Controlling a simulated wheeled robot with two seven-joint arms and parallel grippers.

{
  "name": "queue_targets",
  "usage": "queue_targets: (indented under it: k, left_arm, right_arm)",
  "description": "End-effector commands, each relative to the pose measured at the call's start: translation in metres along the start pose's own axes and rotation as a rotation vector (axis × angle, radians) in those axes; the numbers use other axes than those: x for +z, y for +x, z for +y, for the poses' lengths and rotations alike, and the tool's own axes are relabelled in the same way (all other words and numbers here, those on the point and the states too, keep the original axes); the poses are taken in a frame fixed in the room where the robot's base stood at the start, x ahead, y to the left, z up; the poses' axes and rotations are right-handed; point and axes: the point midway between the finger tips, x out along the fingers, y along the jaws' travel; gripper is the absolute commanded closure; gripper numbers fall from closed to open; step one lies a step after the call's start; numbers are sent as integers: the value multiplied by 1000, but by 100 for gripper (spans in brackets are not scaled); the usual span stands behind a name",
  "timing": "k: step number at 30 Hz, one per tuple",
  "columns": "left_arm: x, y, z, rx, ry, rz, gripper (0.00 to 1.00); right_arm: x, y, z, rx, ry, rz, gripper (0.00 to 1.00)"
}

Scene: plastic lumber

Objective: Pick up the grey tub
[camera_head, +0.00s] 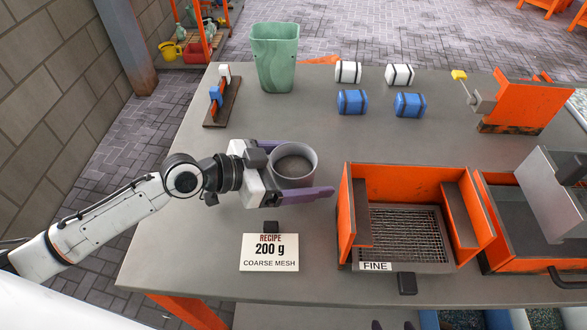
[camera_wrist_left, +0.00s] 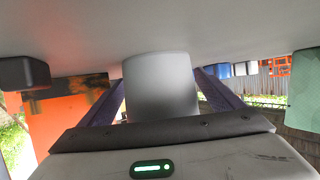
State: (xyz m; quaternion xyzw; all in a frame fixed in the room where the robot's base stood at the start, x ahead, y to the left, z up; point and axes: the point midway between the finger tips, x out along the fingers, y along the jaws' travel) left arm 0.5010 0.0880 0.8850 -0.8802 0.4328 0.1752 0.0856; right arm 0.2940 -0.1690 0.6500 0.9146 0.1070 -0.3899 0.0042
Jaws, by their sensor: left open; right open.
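The grey tub (camera_head: 295,165) is a round, open-topped cup standing on the grey table, with darker grey inside. My left gripper (camera_head: 322,172) is open, with its purple fingers on either side of the tub, one behind and one in front. In the left wrist view the tub (camera_wrist_left: 160,85) sits between the two fingers, and the table surface runs along the top. I cannot tell whether either finger touches it. What look like the tips of my right gripper (camera_head: 393,326) show apart at the bottom edge, away from the tub.
A recipe card (camera_head: 270,252) stands in front of the tub. An orange sieve box marked FINE (camera_head: 345,215) is close on the right. A green bin (camera_head: 275,60), white and blue canisters (camera_head: 352,102) and a small rack (camera_head: 222,105) are farther back. The table between is clear.

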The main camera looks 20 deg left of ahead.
Motion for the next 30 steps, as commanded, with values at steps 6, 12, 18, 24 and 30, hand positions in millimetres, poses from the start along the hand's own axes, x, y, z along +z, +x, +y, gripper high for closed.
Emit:
queue_targets:
  k: [6,12,18,24,30]
  left_arm:
    - [0,12,0,-1,1,-1,13]
    - [0,12,0,0,1,-1,22]
    - [0,11,0,0,1,-1,55]
    - [-1,11,0,-1,1,1,61]
    - [-15,6,-1,0,4,4,61]
  right_arm:
    - [-4,0,1,1,-2,4,50]
    - [-4,0,1,1,-2,4,50]
    - [-4,0,1,1,-2,3,50]
    - [-4,0,1,1,-2,3,50]
    - [-5,-2,1,1,-2,3,50]
